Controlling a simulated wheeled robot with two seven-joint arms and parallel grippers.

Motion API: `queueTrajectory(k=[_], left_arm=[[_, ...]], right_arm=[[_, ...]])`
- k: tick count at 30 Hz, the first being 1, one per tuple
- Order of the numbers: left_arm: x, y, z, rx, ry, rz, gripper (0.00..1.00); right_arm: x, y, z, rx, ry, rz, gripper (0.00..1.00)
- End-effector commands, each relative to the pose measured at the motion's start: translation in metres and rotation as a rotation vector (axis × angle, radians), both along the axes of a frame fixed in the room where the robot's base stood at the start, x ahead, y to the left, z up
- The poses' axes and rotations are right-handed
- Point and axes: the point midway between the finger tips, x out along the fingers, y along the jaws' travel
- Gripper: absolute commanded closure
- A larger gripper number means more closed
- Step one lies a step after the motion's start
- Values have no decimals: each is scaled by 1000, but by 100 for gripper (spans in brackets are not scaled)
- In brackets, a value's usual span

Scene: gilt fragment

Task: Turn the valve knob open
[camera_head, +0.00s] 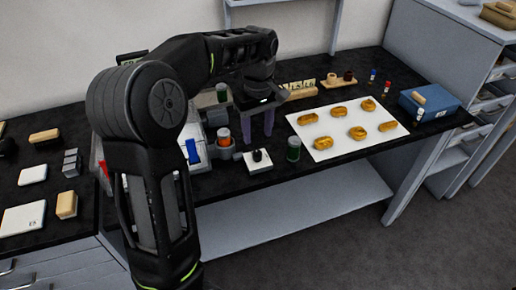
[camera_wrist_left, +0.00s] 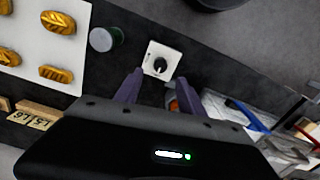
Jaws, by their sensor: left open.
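The valve knob (camera_head: 257,155) is a small black knob on a square white plate near the front edge of the dark bench. In the left wrist view the knob (camera_wrist_left: 159,65) sits just beyond and between the fingertips, with a pale mark on its face. My left gripper (camera_head: 257,137) has two purple fingers pointing down, just behind the plate in the head view. Its fingers are apart and empty, and the gripper (camera_wrist_left: 158,81) appears not to touch the knob. My right gripper is not in view.
A dark green jar (camera_head: 293,149) stands just right of the plate. An orange-topped container (camera_head: 223,136) and a blue-handled item (camera_head: 192,151) are to the left. A white sheet (camera_head: 375,142) with several golden pieces lies to the right, beside a blue box (camera_head: 429,104).

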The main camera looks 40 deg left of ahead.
Motion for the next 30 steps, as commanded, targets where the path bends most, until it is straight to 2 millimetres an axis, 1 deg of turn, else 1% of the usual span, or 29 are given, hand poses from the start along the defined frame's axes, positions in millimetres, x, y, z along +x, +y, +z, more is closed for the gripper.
queueTrajectory(k=[5,9,12,15,18,25,30], left_arm=[[-1,0,-23,-1,5,0,53],[-2,0,-46,-1,5,0,53],[-1,0,-59,0,2,0,53],[-1,0,-67,0,1,0,53],[-1,0,-71,0,0,0,53],[-1,0,-71,0,0,0,54],[-1,0,-71,0,0,0,68]], right_arm=[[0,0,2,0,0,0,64],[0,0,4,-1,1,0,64],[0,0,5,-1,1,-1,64],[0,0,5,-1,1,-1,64],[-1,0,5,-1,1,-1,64],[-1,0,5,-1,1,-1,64],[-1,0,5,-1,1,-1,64]])
